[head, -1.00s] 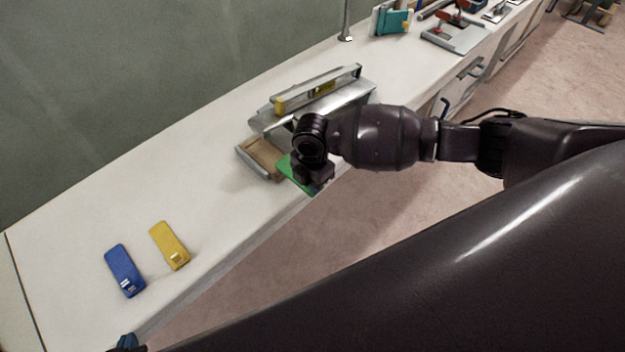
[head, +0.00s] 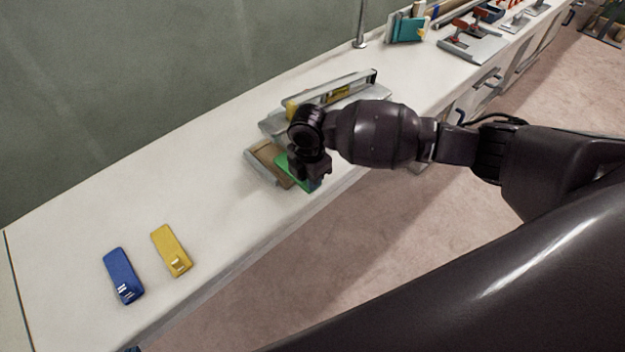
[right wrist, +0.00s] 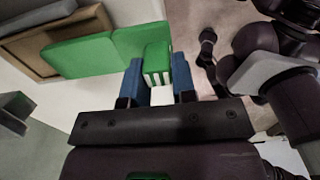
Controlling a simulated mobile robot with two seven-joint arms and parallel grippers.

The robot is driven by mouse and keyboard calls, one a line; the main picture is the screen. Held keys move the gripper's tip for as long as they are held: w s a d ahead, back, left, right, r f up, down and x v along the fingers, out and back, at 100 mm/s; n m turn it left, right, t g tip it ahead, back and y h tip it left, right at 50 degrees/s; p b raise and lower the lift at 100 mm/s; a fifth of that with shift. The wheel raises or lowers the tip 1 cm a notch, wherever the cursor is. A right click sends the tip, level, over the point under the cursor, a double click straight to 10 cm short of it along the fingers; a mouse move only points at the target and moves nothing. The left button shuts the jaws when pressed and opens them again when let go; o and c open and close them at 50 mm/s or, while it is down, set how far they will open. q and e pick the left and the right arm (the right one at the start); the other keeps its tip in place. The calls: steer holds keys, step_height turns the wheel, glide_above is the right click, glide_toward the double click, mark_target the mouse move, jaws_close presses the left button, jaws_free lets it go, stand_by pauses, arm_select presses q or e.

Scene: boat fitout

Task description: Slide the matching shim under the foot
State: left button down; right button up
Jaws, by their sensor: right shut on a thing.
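The green shim (head: 283,163) is held at its outer end by my right gripper (head: 312,180), at the front edge of the bench. In the right wrist view the blue fingertips (right wrist: 160,80) are shut on its raised, white-striped end, and its flat part (right wrist: 80,56) reaches left over a brown, grey-edged piece (right wrist: 25,45). That brown piece (head: 268,160) lies beside a grey metal unit (head: 270,125) that carries a spirit level (head: 335,92). My right wrist hides part of the unit, and I cannot make out the foot. A tiny blue tip at the bottom edge may be my left gripper (head: 132,349).
A blue shim (head: 123,275) and a yellow shim (head: 171,250) lie on the left of the white bench (head: 120,200). Clear bench lies between them and the brown piece. A metal post (head: 361,25), a teal object (head: 407,28) and red-handled clamps (head: 465,40) stand farther back.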

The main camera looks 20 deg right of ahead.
steer(key=shift+w+a+f, duration=0.1)
steer(key=shift+w+a, duration=0.05)
steer(key=shift+w, duration=0.3)
steer(key=shift+w+a+f+b, duration=0.1)
steer(key=shift+w+a+b, duration=0.2)
steer(key=shift+w+b, duration=0.5)
steer(key=shift+w+a+b, duration=0.25)
steer(key=shift+w+b, duration=0.35)
steer(key=shift+w, duration=0.25)
steer(key=shift+w+a+b, duration=0.3)
steer(key=shift+w, duration=0.3)
steer(key=shift+w+a, duration=0.15)
steer(key=shift+w, duration=0.25)
steer(key=o, duration=1)
